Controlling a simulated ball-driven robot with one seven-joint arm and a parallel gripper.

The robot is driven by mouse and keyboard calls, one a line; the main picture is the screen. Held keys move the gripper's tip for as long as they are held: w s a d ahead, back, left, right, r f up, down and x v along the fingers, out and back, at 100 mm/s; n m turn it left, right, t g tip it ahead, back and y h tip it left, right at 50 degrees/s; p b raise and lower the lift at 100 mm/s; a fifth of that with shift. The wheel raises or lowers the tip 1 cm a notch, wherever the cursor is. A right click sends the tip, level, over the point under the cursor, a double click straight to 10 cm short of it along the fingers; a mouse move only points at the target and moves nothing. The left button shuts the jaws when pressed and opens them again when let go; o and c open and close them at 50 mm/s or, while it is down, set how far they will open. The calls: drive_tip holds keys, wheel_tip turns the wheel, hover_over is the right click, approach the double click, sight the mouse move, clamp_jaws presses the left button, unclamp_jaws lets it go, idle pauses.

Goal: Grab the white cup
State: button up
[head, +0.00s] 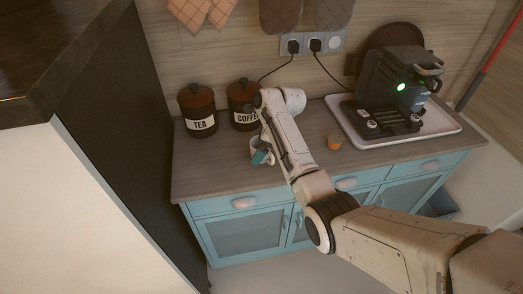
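A small white cup (254,144) stands on the grey-brown wooden counter, in front of the COFFEE canister; part of it is hidden behind my arm and gripper. My gripper (264,157) is at the cup, on its right side in the picture, with a teal part showing against it. The fingers are small and partly hidden, so I cannot tell whether they are open, shut or touching the cup.
Black TEA (197,111) and COFFEE (243,104) canisters stand behind the cup. A small orange object (334,143) lies to the right. A dark coffee machine (388,85) sits on a white tray (446,124). The front-left counter is clear.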

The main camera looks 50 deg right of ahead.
drive_tip(key=shift+f, duration=0.15)
drive_tip(key=c, duration=1.1)
drive_tip(key=shift+w+r, duration=0.1)
drive_tip(key=shift+r, duration=0.65)
drive_tip(key=shift+s+d+r+p, duration=0.35)
drive_tip(key=shift+s+r+p, duration=0.4)
drive_tip(key=shift+s+r, duration=1.4)
drive_tip(key=shift+s+d+r+p, duration=0.35)
drive_tip(key=shift+s+r+p, duration=0.35)
drive_tip(key=shift+s+r, duration=1.4)
drive_tip(key=shift+s+d+r+p, duration=0.35)
drive_tip(key=shift+s+r+p, duration=0.4)
drive_tip(key=shift+s+r, duration=1.4)
drive_tip(key=shift+s+f, duration=0.6)
